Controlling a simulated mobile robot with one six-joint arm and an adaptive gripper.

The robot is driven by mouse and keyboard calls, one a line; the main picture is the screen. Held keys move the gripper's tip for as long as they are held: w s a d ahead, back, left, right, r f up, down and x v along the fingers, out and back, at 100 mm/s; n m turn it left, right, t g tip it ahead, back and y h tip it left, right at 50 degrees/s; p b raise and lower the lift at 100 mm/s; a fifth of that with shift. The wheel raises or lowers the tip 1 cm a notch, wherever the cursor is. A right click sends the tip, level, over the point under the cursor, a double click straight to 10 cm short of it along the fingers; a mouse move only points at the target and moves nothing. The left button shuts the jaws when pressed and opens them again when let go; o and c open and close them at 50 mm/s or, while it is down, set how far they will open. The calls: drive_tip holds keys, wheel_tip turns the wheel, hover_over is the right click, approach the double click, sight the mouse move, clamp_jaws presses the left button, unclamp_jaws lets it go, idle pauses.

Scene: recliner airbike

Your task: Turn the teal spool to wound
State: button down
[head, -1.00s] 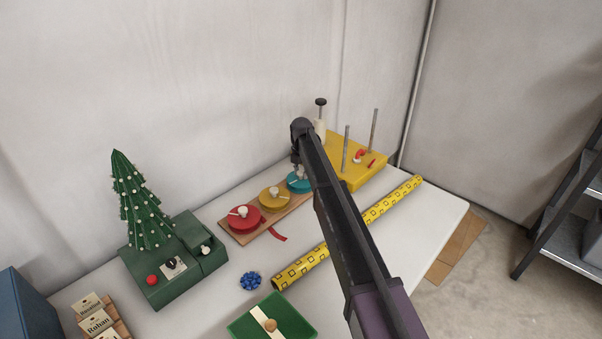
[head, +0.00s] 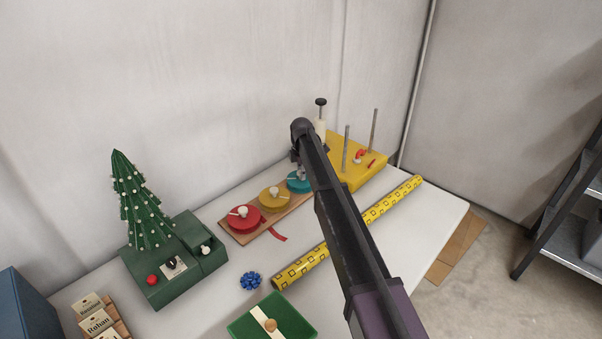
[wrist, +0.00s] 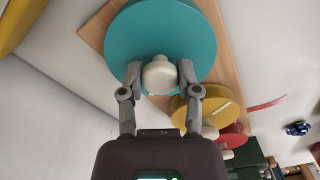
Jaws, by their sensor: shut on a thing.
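The teal spool (wrist: 160,28) is a round disc on a wooden board (wrist: 232,62), with a pale knob (wrist: 159,75) on it. In the head view the teal spool (head: 297,184) is at the board's far end, partly hidden by my arm. My gripper (wrist: 159,78) is over the teal spool, its two fingers shut on the pale knob from both sides. The spool's marking is mostly hidden in the wrist view, so its turned position cannot be told.
A yellow spool (head: 274,199) and a red spool (head: 244,218) share the board. A yellow block (head: 352,180) with upright rods stands just beyond. A yellow patterned roll (head: 305,268) lies in front. A green box with a tree (head: 142,205) stands left.

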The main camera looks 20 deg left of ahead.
drive_tip(key=m, duration=0.4)
drive_tip(key=shift+m, duration=0.3)
drive_tip(key=m, duration=0.5)
drive_tip(key=shift+s, duration=0.1)
drive_tip(key=m, duration=1.8)
drive_tip(key=shift+m, duration=0.3)
drive_tip(key=m, duration=0.4)
drive_tip(key=shift+m, duration=2.3)
